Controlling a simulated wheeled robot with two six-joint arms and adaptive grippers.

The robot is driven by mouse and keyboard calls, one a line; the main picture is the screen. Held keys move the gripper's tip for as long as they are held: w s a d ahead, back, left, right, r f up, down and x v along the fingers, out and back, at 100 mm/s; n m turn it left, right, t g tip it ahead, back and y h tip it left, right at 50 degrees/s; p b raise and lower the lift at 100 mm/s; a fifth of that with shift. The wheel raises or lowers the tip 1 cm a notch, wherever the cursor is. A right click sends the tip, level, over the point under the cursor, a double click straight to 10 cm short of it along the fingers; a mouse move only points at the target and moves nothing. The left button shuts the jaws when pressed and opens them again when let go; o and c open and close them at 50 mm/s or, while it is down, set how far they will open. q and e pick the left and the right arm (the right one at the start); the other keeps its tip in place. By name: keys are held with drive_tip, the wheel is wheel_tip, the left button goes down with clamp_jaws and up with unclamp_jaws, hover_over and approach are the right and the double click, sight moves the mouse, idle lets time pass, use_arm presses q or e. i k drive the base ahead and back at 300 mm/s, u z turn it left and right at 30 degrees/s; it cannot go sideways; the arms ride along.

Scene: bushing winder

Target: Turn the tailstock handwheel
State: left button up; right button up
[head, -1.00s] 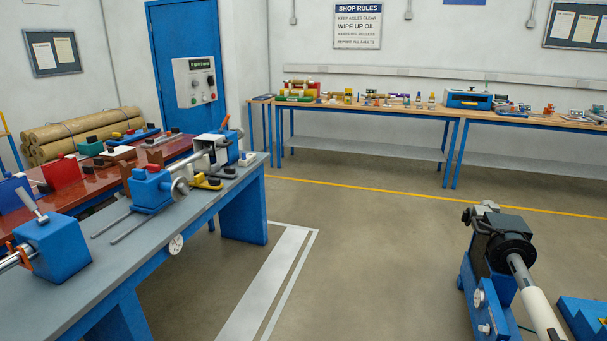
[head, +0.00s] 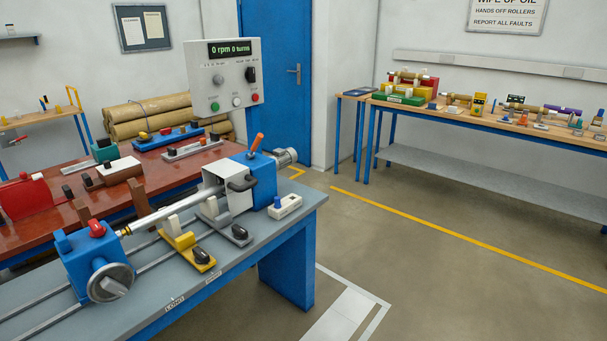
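The tailstock (head: 88,262) is a blue block with a red knob on top, on the rails of the grey bench at the lower left of the head view. Its handwheel (head: 111,283) is a grey disc with a handle, facing me. A steel shaft (head: 172,212) runs from the tailstock to the white guard and blue headstock (head: 262,178). Neither of my grippers shows in the head view.
The grey bench (head: 240,262) carries a yellow support (head: 186,246) and a grey support (head: 222,222) on the rails. A control panel (head: 224,78) reads 0 rpm 0 turns. A red table (head: 25,232) stands behind. Open floor lies to the right.

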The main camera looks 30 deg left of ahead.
sight(111, 283)
drive_tip(key=i, duration=1.25)
drive_tip(key=u, duration=2.05)
